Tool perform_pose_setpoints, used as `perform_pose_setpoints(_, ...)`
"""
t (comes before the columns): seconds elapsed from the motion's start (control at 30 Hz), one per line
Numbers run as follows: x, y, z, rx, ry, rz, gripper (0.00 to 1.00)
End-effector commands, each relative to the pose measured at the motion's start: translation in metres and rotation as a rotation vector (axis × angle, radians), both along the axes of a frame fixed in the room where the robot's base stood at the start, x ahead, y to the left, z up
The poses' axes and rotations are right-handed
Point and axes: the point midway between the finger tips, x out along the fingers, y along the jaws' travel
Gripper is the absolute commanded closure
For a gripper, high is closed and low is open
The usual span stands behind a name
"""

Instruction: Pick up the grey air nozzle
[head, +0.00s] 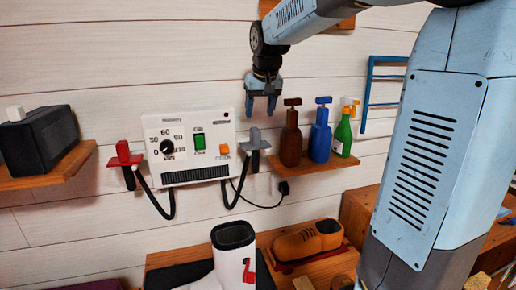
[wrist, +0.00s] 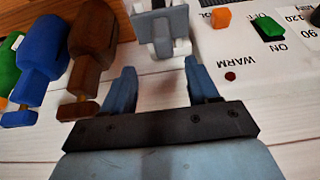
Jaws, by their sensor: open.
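The grey air nozzle (head: 255,138) hangs at the right side of a white wall box (head: 188,145), with a dark hose below it. In the wrist view the nozzle (wrist: 160,22) is at the top middle, beyond my fingertips and between them. My gripper (head: 261,106) is open and empty, pointing down just above the nozzle in the head view. In the wrist view my gripper (wrist: 158,72) shows both blue fingers apart, with nothing between them. The upper part of the nozzle is visible; its lower end is cut off in the wrist view.
A red nozzle (head: 124,155) hangs left of the box. Brown (head: 290,145), blue (head: 320,142) and green (head: 343,138) bottles stand on a shelf close to the right.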

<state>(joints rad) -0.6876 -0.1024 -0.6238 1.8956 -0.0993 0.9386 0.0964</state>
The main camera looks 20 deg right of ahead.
Motion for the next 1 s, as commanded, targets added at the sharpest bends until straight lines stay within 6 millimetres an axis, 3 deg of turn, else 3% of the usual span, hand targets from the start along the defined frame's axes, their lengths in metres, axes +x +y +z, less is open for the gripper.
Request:
perform_pose_setpoints(0.2,0.012,0.001,-0.032,-0.001,0.002,0.001,0.40)
perform_pose_setpoints(0.47,0.017,0.002,-0.046,-0.001,0.001,0.002,0.40)
perform_pose_setpoints(0.8,0.028,0.006,-0.086,-0.001,0.001,0.000,0.40)
perform_pose_setpoints(1.0,0.031,0.006,-0.092,-0.001,0.000,0.000,0.40)
